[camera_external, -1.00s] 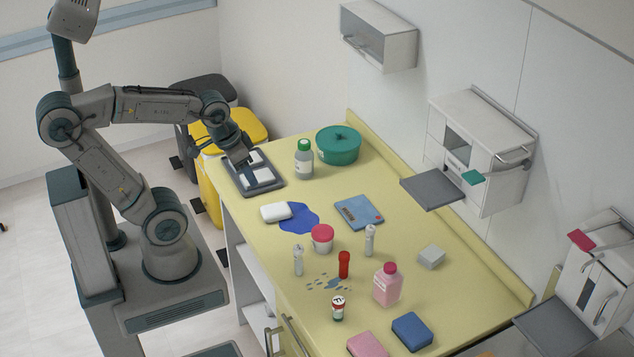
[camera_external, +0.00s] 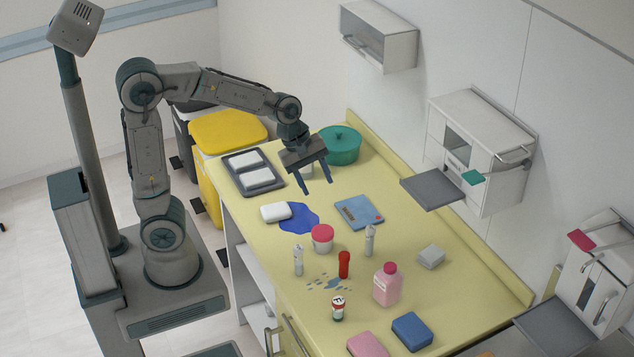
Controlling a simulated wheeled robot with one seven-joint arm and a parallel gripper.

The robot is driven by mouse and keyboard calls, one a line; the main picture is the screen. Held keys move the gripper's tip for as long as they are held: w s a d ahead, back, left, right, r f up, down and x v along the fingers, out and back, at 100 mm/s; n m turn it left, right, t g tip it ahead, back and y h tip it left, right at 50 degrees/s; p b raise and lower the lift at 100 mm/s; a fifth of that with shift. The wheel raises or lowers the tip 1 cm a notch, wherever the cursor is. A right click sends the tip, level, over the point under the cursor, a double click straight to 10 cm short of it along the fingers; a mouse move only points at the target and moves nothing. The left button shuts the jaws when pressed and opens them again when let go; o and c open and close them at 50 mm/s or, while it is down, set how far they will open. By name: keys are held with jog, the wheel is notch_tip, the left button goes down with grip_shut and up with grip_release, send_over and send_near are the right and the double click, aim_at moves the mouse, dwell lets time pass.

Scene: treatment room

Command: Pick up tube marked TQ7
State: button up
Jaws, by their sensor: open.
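Several tube-like containers stand upright on the yellow counter in the external view. The cap bears dark marks too small to read. I cannot tell which one is marked TQ7. My gripper (camera_external: 318,187) is open and empty, fingers pointing down, above the back part of the counter. It is apart from all the tubes, which stand nearer the front.
Near the tubes stand a red-lidded tub (camera_external: 322,240) and a pink bottle (camera_external: 387,286). Small fragments (camera_external: 328,284) lie beside the red tube. A blue spill (camera_external: 299,218), a blue scale (camera_external: 359,212) and a teal pot (camera_external: 340,146) are further back. The counter's right side is mostly clear.

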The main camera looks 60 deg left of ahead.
jog(key=w+d+f+n+b, duration=0.1)
jog(key=w+d+f+n, duration=0.45)
jog(key=w+n, duration=0.3)
jog(key=n, duration=0.2)
send_over(371, 255)
jog(key=f, duration=1.3)
jog(key=shift+w+a+f, duration=0.15)
jog(key=shift+a+f, duration=0.05)
jog(key=shift+a, duration=0.05)
jog(key=c, duration=1.1)
